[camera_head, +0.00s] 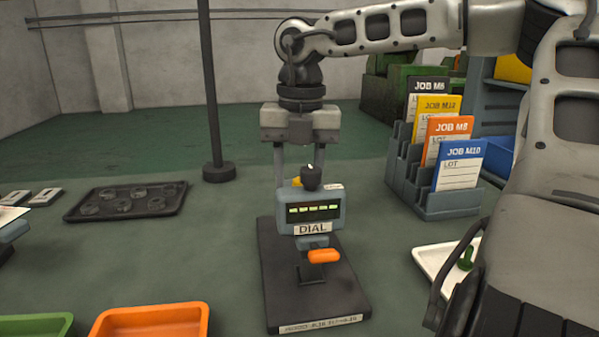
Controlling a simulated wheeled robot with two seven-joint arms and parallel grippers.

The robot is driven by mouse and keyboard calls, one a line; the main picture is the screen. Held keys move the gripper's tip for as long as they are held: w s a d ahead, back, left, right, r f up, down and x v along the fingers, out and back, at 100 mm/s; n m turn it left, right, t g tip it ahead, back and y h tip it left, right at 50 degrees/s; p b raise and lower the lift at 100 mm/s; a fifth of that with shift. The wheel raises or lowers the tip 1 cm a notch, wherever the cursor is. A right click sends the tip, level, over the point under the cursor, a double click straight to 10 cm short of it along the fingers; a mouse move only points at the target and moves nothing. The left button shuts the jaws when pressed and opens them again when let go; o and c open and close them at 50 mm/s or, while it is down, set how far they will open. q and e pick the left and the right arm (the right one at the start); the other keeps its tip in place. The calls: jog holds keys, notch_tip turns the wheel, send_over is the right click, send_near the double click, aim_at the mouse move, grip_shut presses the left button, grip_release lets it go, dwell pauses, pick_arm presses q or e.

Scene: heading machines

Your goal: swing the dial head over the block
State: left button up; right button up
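The dial head (311,211) is a blue-grey box with a small lit display and a DIAL label. The fingertips are hidden at the box's top, so contact is unclear. My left gripper is out of view.
A dark pole (213,100) stands behind left. A black tray (126,201) lies left; green (35,325) and orange (150,320) trays lie at the front. A card rack (450,203) stands right, near a white tray (432,258) with a green item (466,259).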

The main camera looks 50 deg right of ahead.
notch_tip(320, 180, up, 16)
jog(key=p, duration=0.2)
jog(key=shift+s+d+p, duration=0.15)
jog(key=shift+s+p, duration=0.05)
jog(key=shift+p, duration=0.15)
jog(key=shift+f, duration=0.1)
dwell(0.6)
